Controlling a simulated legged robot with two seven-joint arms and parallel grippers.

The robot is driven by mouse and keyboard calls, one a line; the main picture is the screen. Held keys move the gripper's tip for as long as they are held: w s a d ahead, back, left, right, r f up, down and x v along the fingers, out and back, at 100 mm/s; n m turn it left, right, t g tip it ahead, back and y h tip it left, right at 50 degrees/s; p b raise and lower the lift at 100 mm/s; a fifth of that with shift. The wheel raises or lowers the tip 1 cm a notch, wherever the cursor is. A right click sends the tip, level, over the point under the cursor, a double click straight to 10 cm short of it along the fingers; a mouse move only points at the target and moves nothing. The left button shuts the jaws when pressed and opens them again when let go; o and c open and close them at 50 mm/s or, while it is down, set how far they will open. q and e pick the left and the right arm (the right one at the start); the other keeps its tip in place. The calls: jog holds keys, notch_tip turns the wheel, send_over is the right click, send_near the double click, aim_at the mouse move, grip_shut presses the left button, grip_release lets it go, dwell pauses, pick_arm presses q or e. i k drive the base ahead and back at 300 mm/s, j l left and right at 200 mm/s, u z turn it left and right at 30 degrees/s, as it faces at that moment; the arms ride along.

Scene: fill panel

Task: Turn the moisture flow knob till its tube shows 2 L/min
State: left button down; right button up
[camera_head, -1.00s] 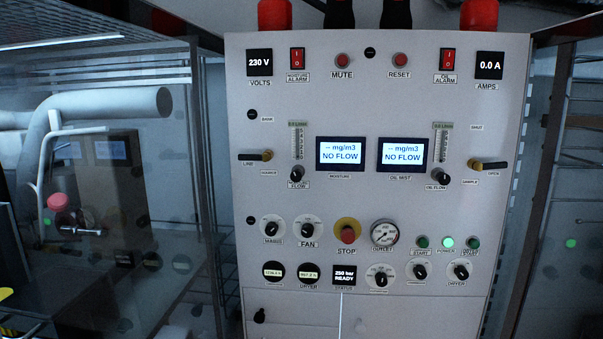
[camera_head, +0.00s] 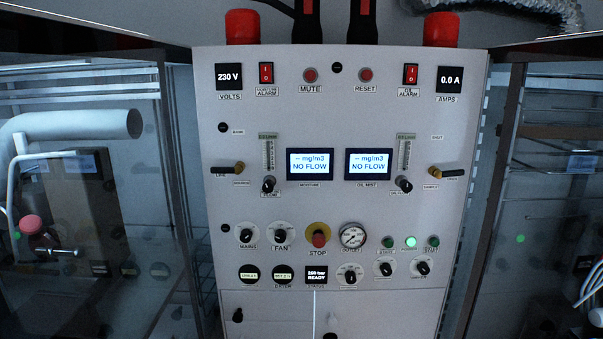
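The moisture flow knob (camera_head: 268,186) is a small black knob on the left of the grey panel, just below its flow tube (camera_head: 269,154). The tube has a vertical scale; its float level is too small to read. The moisture display (camera_head: 310,164) to the right reads "-- mg/m3 NO FLOW". A matching oil flow knob (camera_head: 403,186) and tube (camera_head: 404,155) sit to the right, beside the oil mist display (camera_head: 368,164), which also reads NO FLOW. Neither of my grippers is in view.
Line valve handles stand out at the panel's left (camera_head: 226,169) and right (camera_head: 447,171). A red stop button (camera_head: 318,239), gauge (camera_head: 353,235) and several knobs lie below. Glass-sided frames flank the panel. The space before the panel is clear.

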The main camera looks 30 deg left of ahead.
aim_at(268, 187)
jog(key=z, duration=1)
jog(key=l+z, duration=0.15)
jog(key=z, duration=0.35)
jog(key=k+z, duration=0.1)
jog(key=z, duration=0.4)
jog(key=l+z, duration=0.15)
jog(key=z, duration=0.8)
jog(key=l+u, duration=0.4)
jog(key=u, duration=0.9)
jog(key=l+u, duration=0.1)
jog(key=u, duration=1.2)
jog(key=k+u, duration=0.1)
jog(key=u, duration=1.25)
